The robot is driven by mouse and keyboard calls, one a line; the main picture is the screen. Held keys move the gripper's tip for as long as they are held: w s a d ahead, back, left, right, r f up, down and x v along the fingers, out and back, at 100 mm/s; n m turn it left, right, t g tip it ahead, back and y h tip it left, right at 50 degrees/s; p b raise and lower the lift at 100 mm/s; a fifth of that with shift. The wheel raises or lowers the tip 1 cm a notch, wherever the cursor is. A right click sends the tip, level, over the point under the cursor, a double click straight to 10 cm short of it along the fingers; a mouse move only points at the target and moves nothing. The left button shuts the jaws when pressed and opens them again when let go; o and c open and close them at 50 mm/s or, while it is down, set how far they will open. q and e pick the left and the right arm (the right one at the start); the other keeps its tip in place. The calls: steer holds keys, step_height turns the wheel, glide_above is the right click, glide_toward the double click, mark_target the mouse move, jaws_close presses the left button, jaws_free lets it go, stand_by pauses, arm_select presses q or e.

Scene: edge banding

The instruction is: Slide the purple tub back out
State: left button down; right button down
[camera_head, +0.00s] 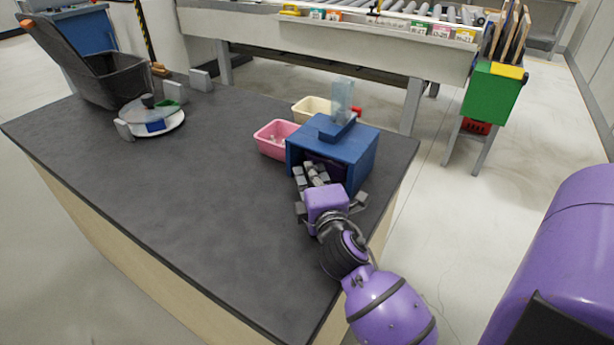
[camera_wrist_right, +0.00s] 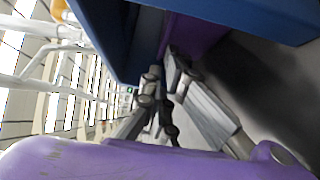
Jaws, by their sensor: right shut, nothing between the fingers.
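The purple tub (camera_head: 332,172) sits inside the open front of a blue box (camera_head: 350,150) on the dark table, mostly hidden by the box and my gripper. In the right wrist view the purple tub (camera_wrist_right: 195,38) shows as a dark purple wall under the blue box (camera_wrist_right: 108,38). My right gripper (camera_head: 314,174) is at the box's open front, its fingers pointing in. In the right wrist view the right gripper (camera_wrist_right: 174,68) is shut and empty, its tips close to the tub wall; I cannot tell if they touch. My left gripper is out of view.
A pink tub (camera_head: 274,140) and a cream tub (camera_head: 308,108) stand left of and behind the blue box. A translucent block (camera_head: 342,96) stands on its top. A black bin (camera_head: 112,80) and a white round dish (camera_head: 155,122) are at the far left. The table (camera_head: 190,190) is clear centrally.

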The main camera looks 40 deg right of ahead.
mark_target(315, 159)
steer(key=d, duration=0.1)
steer(key=w+d+p, duration=0.1)
steer(key=d, duration=0.1)
steer(key=shift+w+r, duration=0.1)
steer(key=shift+w, duration=0.05)
steer(key=shift+d, duration=0.1)
stand_by(0.5)
